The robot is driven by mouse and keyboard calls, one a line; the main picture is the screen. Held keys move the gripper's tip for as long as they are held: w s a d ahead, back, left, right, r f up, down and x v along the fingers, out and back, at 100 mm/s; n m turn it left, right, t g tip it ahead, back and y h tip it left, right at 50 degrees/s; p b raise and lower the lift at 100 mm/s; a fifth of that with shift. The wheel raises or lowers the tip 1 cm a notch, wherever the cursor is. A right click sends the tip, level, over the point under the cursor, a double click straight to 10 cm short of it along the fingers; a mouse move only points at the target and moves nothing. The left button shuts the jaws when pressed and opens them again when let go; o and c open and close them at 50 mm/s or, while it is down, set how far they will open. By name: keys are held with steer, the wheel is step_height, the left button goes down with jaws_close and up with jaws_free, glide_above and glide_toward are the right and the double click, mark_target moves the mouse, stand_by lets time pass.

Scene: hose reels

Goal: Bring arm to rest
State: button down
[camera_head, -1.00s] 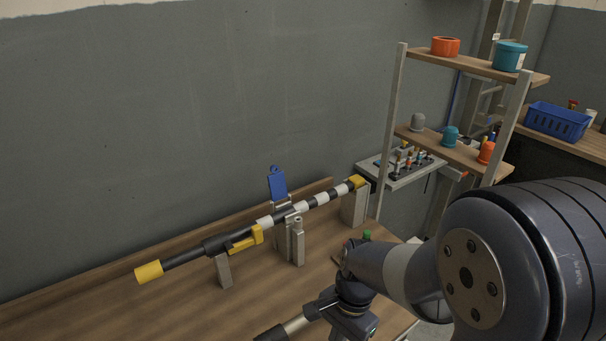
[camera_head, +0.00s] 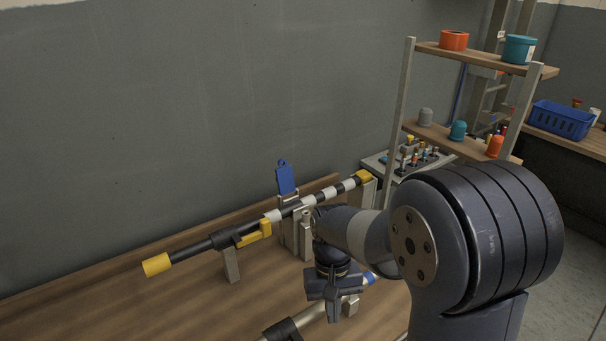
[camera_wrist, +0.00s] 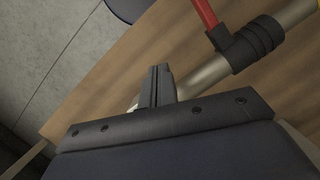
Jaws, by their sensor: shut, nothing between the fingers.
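My arm (camera_head: 410,240) reaches in from the right over the wooden bench (camera_head: 190,300). My gripper (camera_wrist: 158,88) shows in the wrist view with its two dark fingers shut together and nothing between them. In that view the fingers point over the bench near its edge. They overlap a pale pole in the picture; I cannot tell whether they touch it. The pale pole (camera_wrist: 210,75) has a black sleeve (camera_wrist: 254,43) and a red part (camera_wrist: 208,18). In the head view my wrist hides part of this pole.
A black-and-white striped pole (camera_head: 330,195) with yellow ends rests on metal supports along the bench's back. A blue tag (camera_head: 286,179) stands behind it. A shelf rack (camera_head: 482,62) with cups stands at the right, close behind my arm. Open floor (camera_wrist: 40,50) lies beyond the bench edge.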

mark_target(320, 309)
steer(key=w+n, duration=0.1)
steer(key=a+n, duration=0.1)
steer(key=n, duration=0.1)
steer(key=w+a+n+h, duration=0.1)
steer(key=shift+w+a+n+t, duration=0.25)
steer(key=shift+w+n+t, duration=0.05)
steer(key=shift+n, duration=0.1)
steer(key=shift+w, duration=0.1)
